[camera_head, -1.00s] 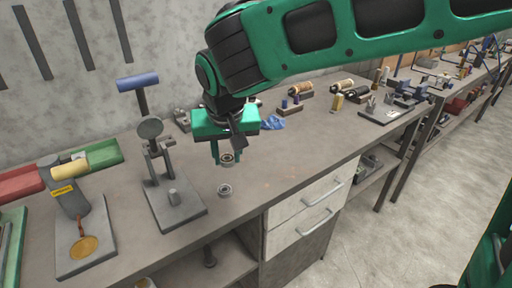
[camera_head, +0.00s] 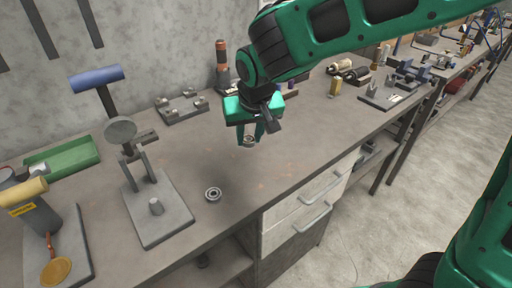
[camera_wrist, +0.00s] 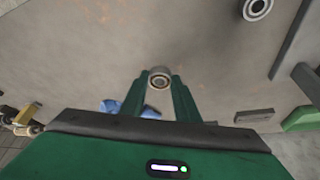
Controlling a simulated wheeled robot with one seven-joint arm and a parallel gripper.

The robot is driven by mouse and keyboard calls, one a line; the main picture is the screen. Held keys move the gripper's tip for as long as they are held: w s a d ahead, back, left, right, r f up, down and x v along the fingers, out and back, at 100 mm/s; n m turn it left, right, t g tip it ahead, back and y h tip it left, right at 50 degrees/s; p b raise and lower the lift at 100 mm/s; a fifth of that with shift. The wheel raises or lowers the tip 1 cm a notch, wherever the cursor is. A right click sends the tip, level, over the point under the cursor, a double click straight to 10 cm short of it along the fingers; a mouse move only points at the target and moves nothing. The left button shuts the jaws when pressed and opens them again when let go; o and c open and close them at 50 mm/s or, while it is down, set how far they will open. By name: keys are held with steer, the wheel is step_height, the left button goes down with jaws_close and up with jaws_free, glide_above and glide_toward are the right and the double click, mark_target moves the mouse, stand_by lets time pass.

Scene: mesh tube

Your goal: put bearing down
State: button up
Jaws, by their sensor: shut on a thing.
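My green gripper (camera_head: 250,137) is shut on a small metal bearing (camera_head: 249,141) and holds it above the bench. The held bearing (camera_wrist: 160,77) also shows between the two fingertips in the wrist view. A second bearing (camera_head: 213,194) lies flat on the bench, to the left of and nearer than my gripper. This second bearing (camera_wrist: 257,8) is at the top right of the wrist view.
A press with a blue handle (camera_head: 97,77) and grey base (camera_head: 160,222) stands left of the loose bearing. A yellow-handled tool (camera_head: 24,191) is at far left. A grey fixture (camera_head: 183,107) sits near the wall. The bench (camera_head: 290,160) is clear around my gripper.

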mark_target(256, 155)
steer(key=shift+w+d+f, duration=0.3)
steer(key=shift+d+f, duration=0.1)
steer(key=shift+d, duration=0.15)
steer(key=shift+w+d+f, duration=0.3)
steer(key=shift+d+f, duration=0.05)
steer(key=shift+d, duration=0.15)
steer(key=shift+f, duration=2)
steer(key=o, duration=1.1)
steer(key=shift+f, duration=0.1)
steer(key=shift+o, duration=0.2)
steer(key=v, duration=1.2)
